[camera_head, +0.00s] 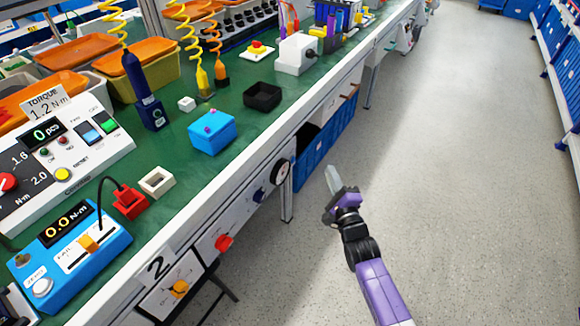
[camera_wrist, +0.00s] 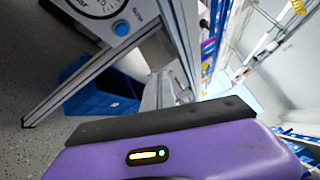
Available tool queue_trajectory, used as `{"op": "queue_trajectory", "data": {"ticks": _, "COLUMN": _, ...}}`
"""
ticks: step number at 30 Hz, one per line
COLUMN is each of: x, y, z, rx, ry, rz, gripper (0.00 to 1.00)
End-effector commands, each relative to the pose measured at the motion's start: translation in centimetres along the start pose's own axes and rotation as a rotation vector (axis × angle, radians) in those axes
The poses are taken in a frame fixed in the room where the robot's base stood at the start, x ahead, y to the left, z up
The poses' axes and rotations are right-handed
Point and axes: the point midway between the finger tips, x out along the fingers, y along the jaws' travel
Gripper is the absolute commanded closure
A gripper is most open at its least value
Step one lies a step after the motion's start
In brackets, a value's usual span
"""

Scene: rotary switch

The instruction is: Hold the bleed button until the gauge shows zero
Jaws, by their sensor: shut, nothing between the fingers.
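A round white gauge (camera_head: 280,172) sits on the bench's front panel at its far end. A blue button (camera_head: 259,194) is beside it on the same panel; I take it for the bleed button. In the wrist view the blue button (camera_wrist: 121,28) and part of the gauge (camera_wrist: 97,4) show at the upper left. The gauge's reading is too small and cut off to tell. My gripper (camera_head: 331,178) is shut and empty. It is in the air over the aisle, to the right of the gauge and apart from the panel and button.
A red knob (camera_head: 224,243) and a yellow rotary switch (camera_head: 180,289) are on the same front panel, nearer. A blue crate (camera_head: 326,148) stands under the bench beyond the gauge. The green bench top (camera_head: 165,150) holds boxes and instruments. The grey floor (camera_head: 460,170) at right is clear.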

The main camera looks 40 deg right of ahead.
Motion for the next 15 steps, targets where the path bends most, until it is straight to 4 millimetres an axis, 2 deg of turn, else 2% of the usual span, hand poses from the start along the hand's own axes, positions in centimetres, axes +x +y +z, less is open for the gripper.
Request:
{"op": "queue_trajectory", "data": {"ticks": 3, "x": -0.50, "y": 1.31, "z": -0.51, "rx": 0.163, "ry": 0.008, "rz": 0.020, "gripper": 1.00}}
{"op": "queue_trajectory", "data": {"ticks": 6, "x": -0.53, "y": 1.28, "z": -0.45, "rx": 0.265, "ry": 0.006, "rz": 0.017, "gripper": 1.00}}
{"op": "queue_trajectory", "data": {"ticks": 15, "x": -0.56, "y": 1.23, "z": -0.40, "rx": 0.366, "ry": 0.005, "rz": 0.015, "gripper": 1.00}}
